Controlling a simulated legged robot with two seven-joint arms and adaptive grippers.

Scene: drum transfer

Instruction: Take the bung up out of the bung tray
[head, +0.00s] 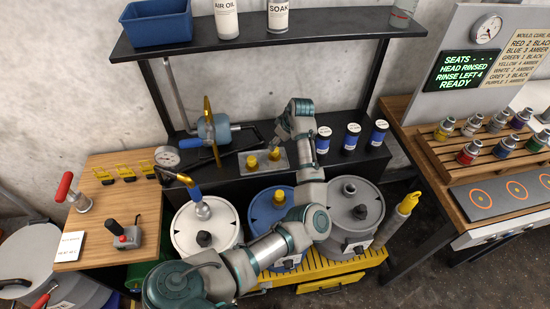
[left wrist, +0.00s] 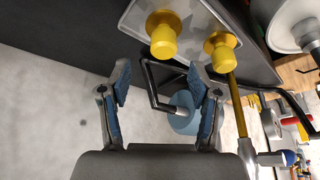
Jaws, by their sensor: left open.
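The bung tray (head: 250,174) is a small grey plate on the dark bench. Two yellow bungs stand on it, a left one (head: 252,162) and a right one (head: 275,154). My left gripper (head: 278,145) is above and beside the tray at its right back side. In the left wrist view the gripper (left wrist: 160,82) is open with nothing between its blue-padded fingers. There, one bung (left wrist: 163,38) stands just beyond the fingertips and the other bung (left wrist: 221,52) is to its right, both apart from the fingers. My right gripper is not in view.
Several drums, including a blue one (head: 262,213), stand in front. A shelf (head: 330,22) hangs over the bench.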

